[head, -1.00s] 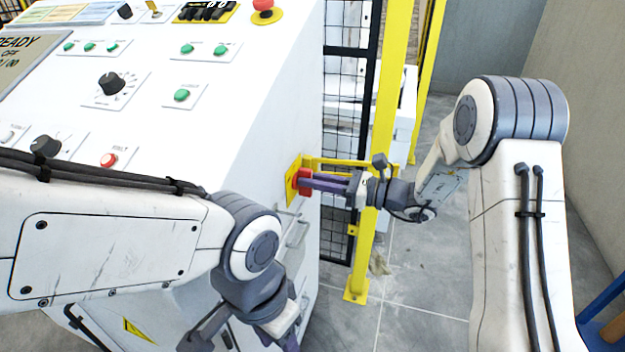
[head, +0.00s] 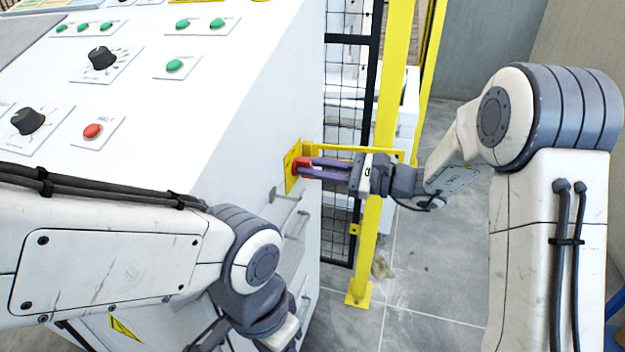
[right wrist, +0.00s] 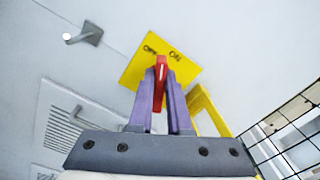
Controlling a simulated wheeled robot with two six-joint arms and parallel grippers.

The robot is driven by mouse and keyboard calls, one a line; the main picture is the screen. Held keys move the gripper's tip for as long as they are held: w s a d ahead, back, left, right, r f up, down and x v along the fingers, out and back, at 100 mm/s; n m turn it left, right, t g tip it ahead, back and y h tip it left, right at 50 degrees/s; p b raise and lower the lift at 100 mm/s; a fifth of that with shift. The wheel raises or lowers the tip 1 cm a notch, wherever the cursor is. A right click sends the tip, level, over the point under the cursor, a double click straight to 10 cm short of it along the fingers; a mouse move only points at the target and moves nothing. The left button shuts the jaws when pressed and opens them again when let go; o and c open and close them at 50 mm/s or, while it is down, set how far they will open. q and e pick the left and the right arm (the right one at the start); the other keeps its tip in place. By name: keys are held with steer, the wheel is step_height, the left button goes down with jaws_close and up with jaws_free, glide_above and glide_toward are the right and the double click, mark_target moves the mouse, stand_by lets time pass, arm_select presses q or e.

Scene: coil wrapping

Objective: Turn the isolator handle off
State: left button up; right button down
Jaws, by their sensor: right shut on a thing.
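The isolator handle (head: 299,167) is a small red lever on a yellow plate (head: 291,178) on the side of the white cabinet. In the right wrist view the handle (right wrist: 160,78) stands upright in the picture, with a pale line along it. Its top end lies below and between the OFF and ON marks on the yellow plate (right wrist: 136,72). My right gripper (head: 312,168) is shut on the handle, with its purple fingers on either side of it. Only my left wrist shows at the bottom edge of the head view; the left fingers are out of the frame.
The white cabinet (head: 235,130) has knobs and buttons on its sloped top, and side pulls (head: 284,197) below the plate. A yellow post (head: 384,150) and black mesh fence (head: 345,120) stand close behind my right gripper. Grey floor (head: 430,270) lies open to the right.

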steer(key=shift+s+f+n+b, duration=0.1)
steer(key=shift+f+n+b, duration=0.1)
steer(key=shift+n+b, duration=2.4)
steer(key=shift+s+f+n+b, duration=0.15)
steer(key=shift+n+b, duration=1.3)
steer(key=shift+b, duration=2.1)
steer(key=shift+f+n+b, duration=0.2)
steer(key=shift+n+b, duration=1.85)
steer(key=shift+b, duration=1.05)
steer(key=c, duration=0.9)
jaws_free()
steer(key=shift+o, duration=0.2)
steer(key=shift+r, duration=0.1)
steer(key=p+v, duration=0.2)
steer(key=v, duration=0.8)
steer(key=shift+d, duration=0.2)
